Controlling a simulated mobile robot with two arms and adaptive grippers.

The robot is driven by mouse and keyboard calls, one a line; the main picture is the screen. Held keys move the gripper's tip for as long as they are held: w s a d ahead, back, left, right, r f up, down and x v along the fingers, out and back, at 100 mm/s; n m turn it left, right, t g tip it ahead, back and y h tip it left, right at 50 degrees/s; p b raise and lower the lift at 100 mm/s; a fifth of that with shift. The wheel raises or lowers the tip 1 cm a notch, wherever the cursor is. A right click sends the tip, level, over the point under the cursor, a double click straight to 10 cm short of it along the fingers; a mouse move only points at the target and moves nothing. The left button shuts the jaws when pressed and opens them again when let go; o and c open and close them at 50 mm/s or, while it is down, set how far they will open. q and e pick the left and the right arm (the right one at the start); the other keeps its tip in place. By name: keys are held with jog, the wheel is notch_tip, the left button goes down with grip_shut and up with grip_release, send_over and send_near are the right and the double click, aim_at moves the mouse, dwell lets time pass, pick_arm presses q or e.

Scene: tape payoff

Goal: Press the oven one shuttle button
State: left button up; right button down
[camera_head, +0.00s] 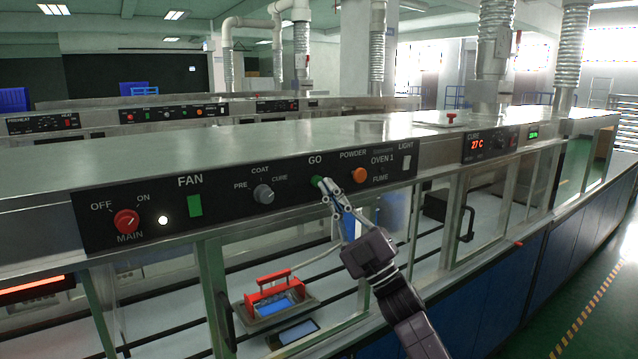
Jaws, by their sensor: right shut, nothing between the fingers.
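The green GO button (317,181) is on the black control panel (228,198) labelled OVEN 1, between the COAT knob and the orange POWDER button. My right gripper (325,187) is shut and empty, with its fingertips right at the green button. They overlap the button's lower right edge in the view; whether they touch it or push it in, I cannot tell. My left gripper does not show.
The panel also has a red MAIN knob (126,221), a green FAN switch (195,206), a grey COAT knob (263,194) and an orange POWDER button (359,175). Below, behind glass, sits a tray with a red handle (274,280).

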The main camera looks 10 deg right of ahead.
jog(key=shift+w, duration=0.1)
jog(key=shift+w+a+b, duration=0.2)
jog(key=shift+w+b, duration=0.1)
jog(key=shift+w, duration=0.05)
